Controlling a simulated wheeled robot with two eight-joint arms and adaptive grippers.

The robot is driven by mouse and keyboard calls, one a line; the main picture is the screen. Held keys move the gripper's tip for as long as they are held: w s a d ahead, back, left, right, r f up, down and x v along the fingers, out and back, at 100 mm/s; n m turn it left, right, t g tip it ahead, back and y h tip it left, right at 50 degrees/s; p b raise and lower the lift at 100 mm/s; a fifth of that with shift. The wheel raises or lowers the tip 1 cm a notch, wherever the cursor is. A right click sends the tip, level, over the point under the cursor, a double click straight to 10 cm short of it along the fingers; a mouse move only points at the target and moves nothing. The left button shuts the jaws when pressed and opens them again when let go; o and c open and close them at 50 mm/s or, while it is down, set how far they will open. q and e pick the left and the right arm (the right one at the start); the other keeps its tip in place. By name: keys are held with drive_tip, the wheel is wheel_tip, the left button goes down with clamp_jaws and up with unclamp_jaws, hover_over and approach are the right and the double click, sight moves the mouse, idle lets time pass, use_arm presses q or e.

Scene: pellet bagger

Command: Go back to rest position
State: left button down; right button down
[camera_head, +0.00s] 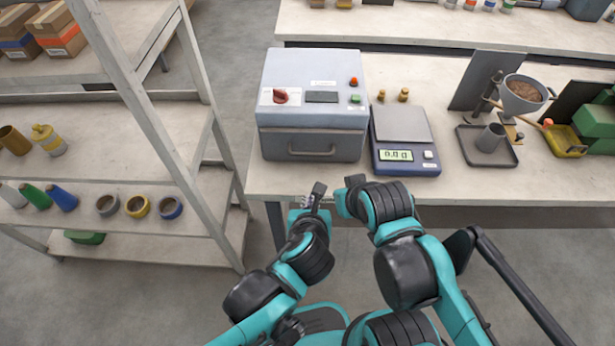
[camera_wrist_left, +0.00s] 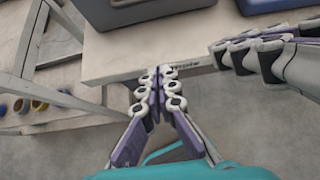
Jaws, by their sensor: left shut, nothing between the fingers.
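My left gripper (camera_head: 315,196) is shut and empty, in front of the bench's front edge, below the grey box machine. In the left wrist view its two fingers (camera_wrist_left: 161,92) are pressed together with nothing between them. My right gripper (camera_head: 352,183) is just to the right of it, also near the bench edge. Its fingers also show at the right of the left wrist view (camera_wrist_left: 255,55). Whether they are open or shut is unclear. Both arms are bent in front of my body.
The bench (camera_head: 460,186) carries the grey box machine (camera_head: 310,110), a scale (camera_head: 403,145), a hopper of pellets (camera_head: 522,97) and a yellow scoop (camera_head: 567,143). A shelf rack (camera_head: 150,115) with cups and bottles stands left. Open floor lies between rack and bench.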

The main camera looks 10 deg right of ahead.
use_arm(q)
drive_tip(key=a+r+m+g+y, duration=0.1)
drive_tip(key=a+m, duration=1.3)
drive_tip(key=m, duration=0.2)
drive_tip(key=s+a+r+m+g+y, duration=0.1)
drive_tip(key=a+r+m, duration=0.1)
drive_tip(key=a+m, duration=1.2)
drive_tip(key=m, duration=0.2)
drive_tip(key=shift+s+a+m+y, duration=0.25)
drive_tip(key=shift+a+m+y, duration=0.05)
drive_tip(key=shift+m+y, duration=0.1)
